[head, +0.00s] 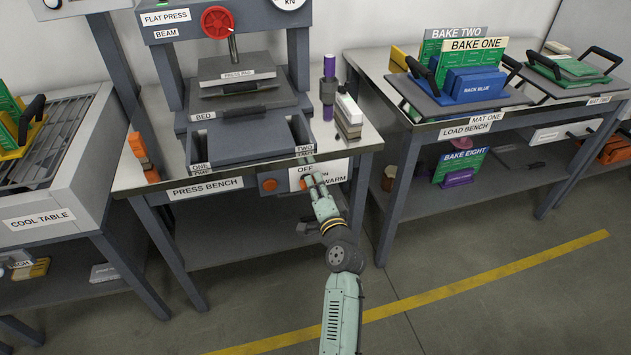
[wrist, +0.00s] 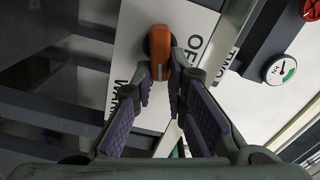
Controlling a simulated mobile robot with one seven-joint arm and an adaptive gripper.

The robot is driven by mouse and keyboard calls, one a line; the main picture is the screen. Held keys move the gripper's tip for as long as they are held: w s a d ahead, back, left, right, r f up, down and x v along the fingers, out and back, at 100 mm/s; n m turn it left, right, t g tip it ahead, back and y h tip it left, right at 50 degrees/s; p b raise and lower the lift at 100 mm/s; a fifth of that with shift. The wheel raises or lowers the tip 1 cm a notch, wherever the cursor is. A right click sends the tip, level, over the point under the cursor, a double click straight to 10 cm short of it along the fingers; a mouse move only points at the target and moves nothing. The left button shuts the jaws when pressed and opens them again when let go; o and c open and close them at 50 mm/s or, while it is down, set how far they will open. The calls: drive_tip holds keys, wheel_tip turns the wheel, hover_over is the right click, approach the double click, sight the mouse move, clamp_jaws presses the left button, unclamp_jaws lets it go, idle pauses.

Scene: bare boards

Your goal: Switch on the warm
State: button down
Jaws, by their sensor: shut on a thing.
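The orange knob (wrist: 160,50) sits on a white panel (wrist: 122,45) whose OFF and WARM lettering shows in the wrist view. In the head view, the panel (head: 331,169) is on the front of the press bench and reads OFF, ON and WARM, partly covered by my gripper (head: 311,184). In the wrist view, my gripper (wrist: 161,82) has its purple-padded fingers closed on the near end of the knob, one on each side. The knob is long and narrow, with a pale mark at its near end. I cannot tell which label it points at.
The load bench (head: 470,131) is to the right, the cool table (head: 41,219) to the left. The floor in front is clear.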

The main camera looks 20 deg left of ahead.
drive_tip(key=shift+d+f+m+p, duration=0.15)
drive_tip(key=shift+m+p, duration=0.15)
drive_tip(key=shift+m, duration=0.5)
drive_tip(key=shift+a+f+m+p, duration=0.15)
drive_tip(key=shift+m+p, duration=0.1)
drive_tip(key=shift+m, duration=0.55)
drive_tip(key=c, duration=1.6)
unclamp_jaws()
drive_tip(key=v, duration=1.2)
